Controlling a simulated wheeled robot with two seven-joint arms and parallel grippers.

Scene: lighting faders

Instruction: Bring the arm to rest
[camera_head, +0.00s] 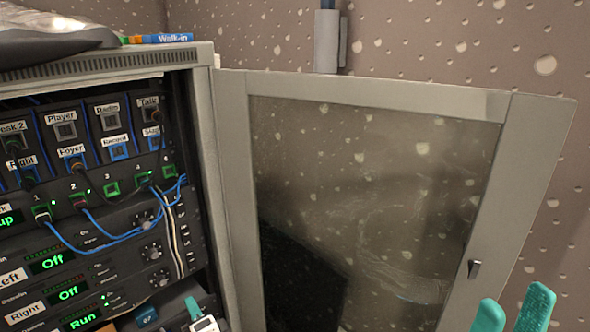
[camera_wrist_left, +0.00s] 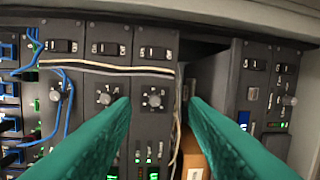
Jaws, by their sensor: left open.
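My right gripper (camera_head: 512,307) shows as two teal fingertips apart at the bottom right of the head view, in front of the open cabinet door (camera_head: 541,150). No object shows between them.
The rack cabinet (camera_head: 222,200) stands at the left, with blue cables (camera_head: 110,238) looping across its front. Its glazed door swings out to the right and has a dark latch (camera_head: 474,268). A brown object (camera_wrist_left: 194,152) sits in a gap between panels.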

